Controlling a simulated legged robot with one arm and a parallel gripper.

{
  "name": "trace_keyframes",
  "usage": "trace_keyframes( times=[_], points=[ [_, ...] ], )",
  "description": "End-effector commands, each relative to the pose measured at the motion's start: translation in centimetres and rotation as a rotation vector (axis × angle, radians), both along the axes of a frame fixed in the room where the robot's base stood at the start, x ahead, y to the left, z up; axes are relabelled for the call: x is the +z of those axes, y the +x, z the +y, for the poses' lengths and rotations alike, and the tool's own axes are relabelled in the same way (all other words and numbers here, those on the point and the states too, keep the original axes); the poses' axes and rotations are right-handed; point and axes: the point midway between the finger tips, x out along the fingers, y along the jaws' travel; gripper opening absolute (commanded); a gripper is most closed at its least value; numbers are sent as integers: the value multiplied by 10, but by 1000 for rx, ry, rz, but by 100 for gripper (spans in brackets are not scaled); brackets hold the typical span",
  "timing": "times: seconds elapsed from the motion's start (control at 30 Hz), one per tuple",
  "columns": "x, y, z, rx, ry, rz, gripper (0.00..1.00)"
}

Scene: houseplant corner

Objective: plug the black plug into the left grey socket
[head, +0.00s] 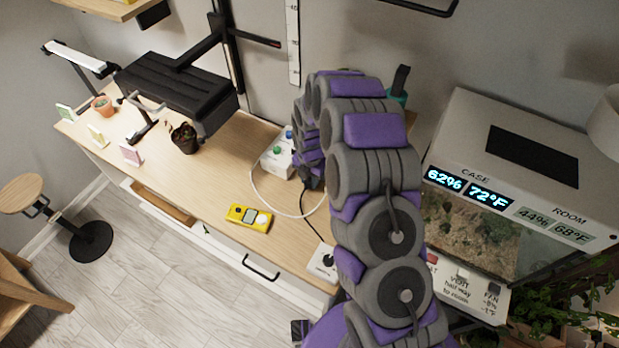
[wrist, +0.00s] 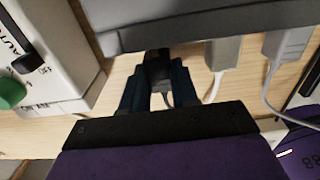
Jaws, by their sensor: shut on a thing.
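My gripper (wrist: 159,82) is shut on the black plug (wrist: 157,62), which shows between the dark fingertips in the wrist view. The plug's far end meets the lower edge of a grey block (wrist: 200,22) across the top. I cannot tell whether it is inserted or only against the edge. The socket opening itself is hidden. In the head view my gripper (head: 311,184) is at the back of the desk beside a white box (head: 277,158), largely hidden by my arm. A thin black cable (head: 313,229) runs from there towards the front.
A light grey plug (wrist: 223,55) and a whitish plug (wrist: 285,45) with cables sit right of the black plug at the block. The white box with a green knob (wrist: 12,92) stands close on the left. A yellow meter (head: 249,217) and a terrarium case (head: 480,215) are nearby.

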Motion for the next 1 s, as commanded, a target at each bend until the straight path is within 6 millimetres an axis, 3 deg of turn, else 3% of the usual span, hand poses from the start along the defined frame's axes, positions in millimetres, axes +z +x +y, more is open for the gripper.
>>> trace_keyframes(
  times=[1.0],
  points=[
    [0,12,-8,2,0,1,0]
  ],
)
